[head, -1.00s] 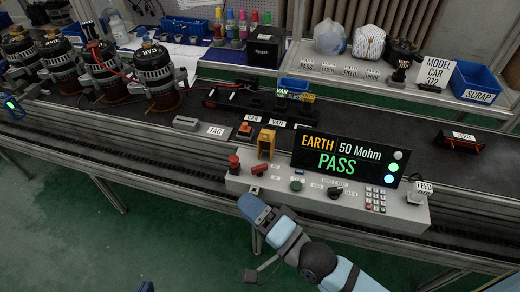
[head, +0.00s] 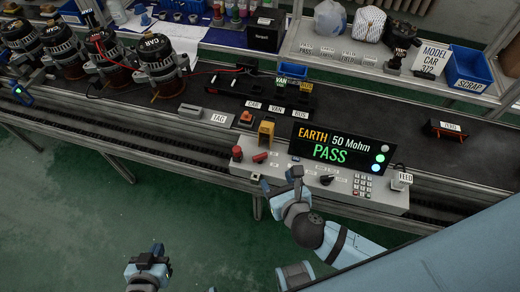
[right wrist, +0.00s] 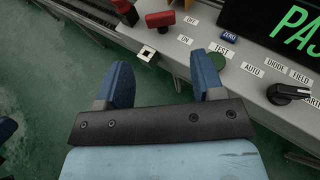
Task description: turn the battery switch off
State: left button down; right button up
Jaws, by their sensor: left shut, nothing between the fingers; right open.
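The control box (head: 225,180) stands at the front edge of the bench. In the right wrist view the red handle (right wrist: 160,18) is near the top edge, beside the OFF and ON labels (right wrist: 188,30). My right gripper (right wrist: 165,68) is open and empty. Its fingers are at the front of the box, apart from the red handle. In the head view my right gripper (head: 285,186) partly covers the box. My left gripper (head: 152,255) is shut and empty, low over the floor.
A display (head: 340,150) reading EARTH 50 Mohm PASS stands on the box. A black knob (head: 327,181) and a yellow holder (head: 266,132) are nearby. Several alternators (head: 158,68) stand at the left. The green floor in front is clear.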

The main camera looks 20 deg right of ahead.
aim_at(260, 157)
jog(key=x, duration=1.3)
jog(key=shift+w, duration=0.15)
